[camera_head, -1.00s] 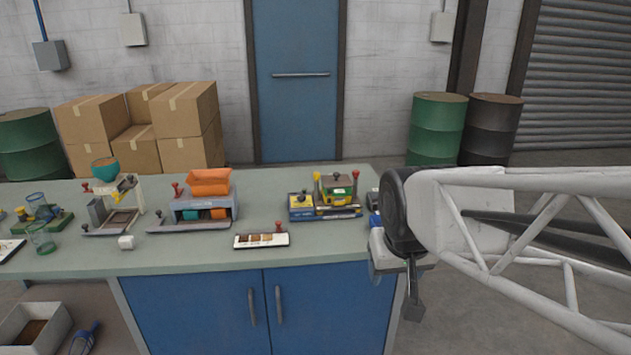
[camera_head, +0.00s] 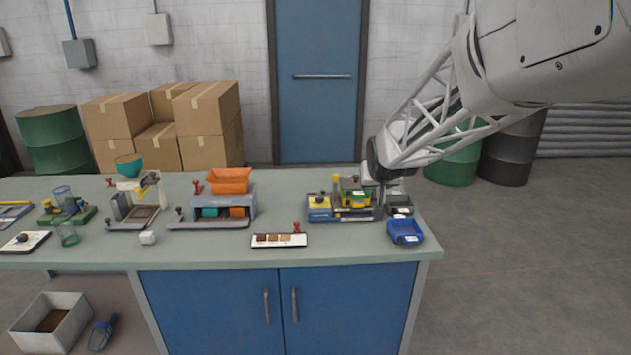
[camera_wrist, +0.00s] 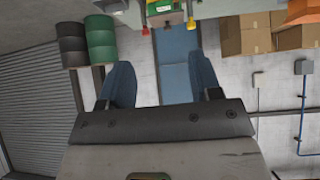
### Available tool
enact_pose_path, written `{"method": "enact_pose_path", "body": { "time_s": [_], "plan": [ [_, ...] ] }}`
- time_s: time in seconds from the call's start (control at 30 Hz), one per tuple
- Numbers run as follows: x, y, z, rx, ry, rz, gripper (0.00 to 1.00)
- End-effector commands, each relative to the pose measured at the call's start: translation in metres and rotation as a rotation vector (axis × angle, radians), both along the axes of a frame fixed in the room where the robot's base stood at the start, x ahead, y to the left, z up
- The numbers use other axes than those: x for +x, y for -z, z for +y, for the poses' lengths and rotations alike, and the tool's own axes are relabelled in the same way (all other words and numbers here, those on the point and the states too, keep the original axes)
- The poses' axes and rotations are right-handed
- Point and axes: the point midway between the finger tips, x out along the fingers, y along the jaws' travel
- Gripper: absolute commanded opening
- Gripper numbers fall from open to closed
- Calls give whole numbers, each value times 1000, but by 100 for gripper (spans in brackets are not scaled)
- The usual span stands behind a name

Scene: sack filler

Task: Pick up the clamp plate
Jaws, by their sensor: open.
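No part is clearly identifiable as the clamp plate. The likeliest candidate is a small yellow plate with a dark knob (camera_head: 320,201) on a blue block at the bench's right part. Beside it stands a fixture with a green and yellow top (camera_head: 355,198). It also shows inverted at the top of the wrist view (camera_wrist: 165,14). My gripper (camera_wrist: 161,78) is open and empty, its two blue-grey fingers wide apart. In the head view the arm's end is at the fixture's right side, and the fingers are mostly hidden there.
A white sample strip (camera_head: 279,240) lies at the front. An orange hopper (camera_head: 231,180) stands further left. The green bench top (camera_head: 345,250) is clear in front.

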Motion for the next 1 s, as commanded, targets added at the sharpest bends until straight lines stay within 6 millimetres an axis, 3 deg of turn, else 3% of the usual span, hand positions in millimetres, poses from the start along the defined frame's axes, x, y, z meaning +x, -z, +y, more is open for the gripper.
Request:
{"method": "enact_pose_path", "body": {
  "time_s": [0.2, 0.6, 0.8, 1.0],
  "plan": [
    [72, 20, -4, -1, -8, -94, 58],
    [189, 69, -10, 6, -25, -271, 58],
    [231, 93, -12, 9, -35, -345, 58],
    [250, 105, -13, 12, -40, -383, 58]
  ]
}}
